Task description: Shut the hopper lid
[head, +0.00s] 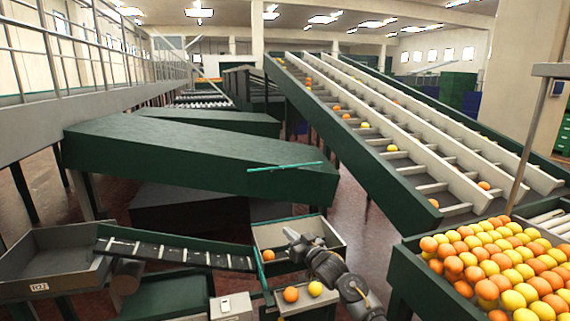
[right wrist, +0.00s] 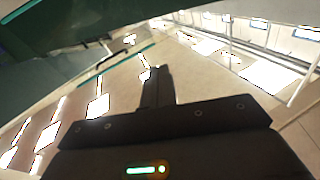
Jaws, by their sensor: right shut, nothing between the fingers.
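The hopper (head: 330,229) is an open grey box with green edges at the lower middle of the head view, with an orange (head: 268,255) at its left front corner. A thin teal bar (head: 285,167) shows above and behind it; it may be the raised lid's edge, but I cannot tell for sure. My right gripper (head: 291,236) is over the hopper, shut and empty, below the bar and apart from it in the picture. The right wrist view shows its dark fingers (right wrist: 157,85) together, with a teal strip (right wrist: 128,57) beyond. My left gripper is not in view.
An orange (head: 291,294) and a yellow fruit (head: 315,289) lie on a small tray in front of the hopper. A crate full of fruit (head: 405,262) stands at right. A large green-sided conveyor (head: 200,160) lies behind.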

